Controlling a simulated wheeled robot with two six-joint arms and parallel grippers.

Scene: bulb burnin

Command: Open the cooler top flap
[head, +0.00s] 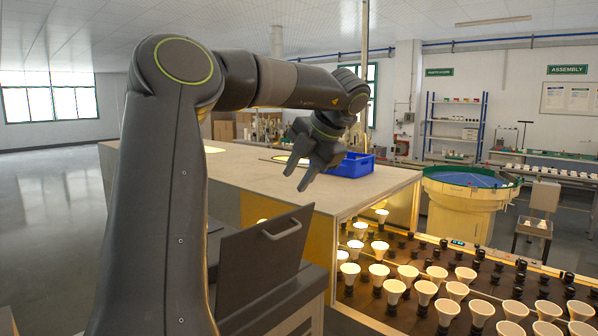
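A dark grey flap (262,262) with a pale bar handle (282,229) stands raised at a steep tilt at lower left centre. A grey box (290,314) shows below it, apparently the cooler. My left arm hides the flap's left side and part of the box, so I cannot see the hinge or inside. My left gripper (289,173) is open and empty, up and to the right of the flap, clear of its handle, with fingers pointing down left. My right gripper is not in view.
A large tan-topped cabinet (360,186) stands behind the flap, with a blue bin (352,166) on it. A dark rack (400,313) holding several lit bulbs lies at lower right. A yellow drum (462,212) stands beyond. Open floor lies at far left.

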